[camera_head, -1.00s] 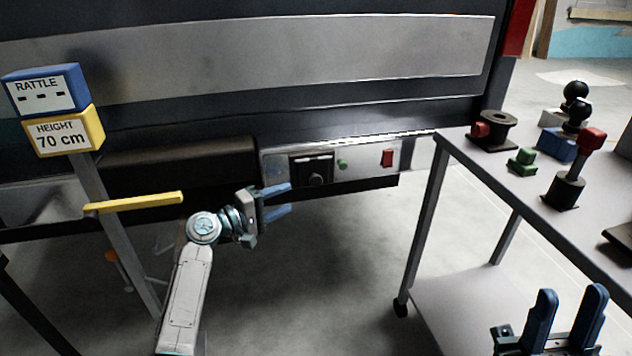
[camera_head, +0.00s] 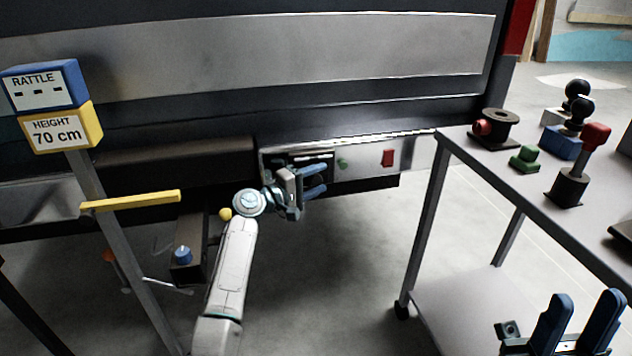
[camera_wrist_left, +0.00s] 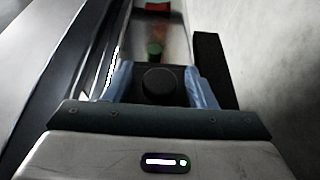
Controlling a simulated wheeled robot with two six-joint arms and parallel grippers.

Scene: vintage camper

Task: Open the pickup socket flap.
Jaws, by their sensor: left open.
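The pickup socket (camera_head: 318,157) is a dark square housing on the metal panel under the vehicle body. In the left wrist view its round black front (camera_wrist_left: 160,82) faces the camera. I cannot tell a separate flap edge. My left gripper (camera_head: 316,181) is open, in front of the socket in the head view, and hides its lower part. In the left wrist view the blue fingertips (camera_wrist_left: 161,88) stand on either side of the round front, and I see no clear contact. My right gripper (camera_head: 579,325) is open and empty at the lower right.
A green button (camera_head: 342,163) and a red switch (camera_head: 387,158) sit right of the socket. A table (camera_head: 480,182) with several controls stands at the right. A post with signs (camera_head: 62,132) and a yellow bar (camera_head: 132,201) stands left. The floor under the panel looks mostly clear.

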